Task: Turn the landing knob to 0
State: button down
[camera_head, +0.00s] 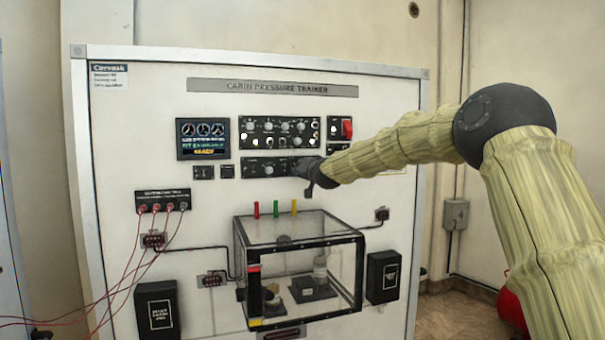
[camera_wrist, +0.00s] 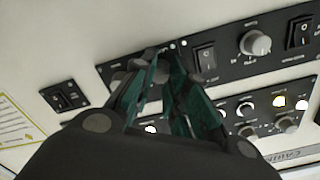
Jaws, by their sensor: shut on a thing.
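My gripper (camera_head: 305,170) is at the right end of the lower black control panel (camera_head: 252,171) in the head view. In the wrist view, which looks turned over, its green-grey fingers (camera_wrist: 156,66) are closed around a knob on that panel. The knob is almost wholly hidden by the fingers, so its pointer and scale cannot be read. The panel's other knob (camera_wrist: 255,43) is grey and uncovered; it also shows in the head view (camera_head: 268,169). The lettering is too small to tell which knob is marked landing.
Rocker switches (camera_wrist: 205,57) sit close beside the fingers. A larger panel of several knobs (camera_head: 280,131) is just above, with a red switch (camera_head: 347,128) to its right. A display (camera_head: 203,138) is at left. A clear box (camera_head: 300,265) juts out below.

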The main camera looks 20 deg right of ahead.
jog(key=shift+r, duration=0.2)
dwell(0.3)
jog(key=c, duration=1.8)
grip_release()
jog(key=o, duration=0.4)
jog(key=shift+f, duration=0.15)
jog(key=shift+o, duration=0.2)
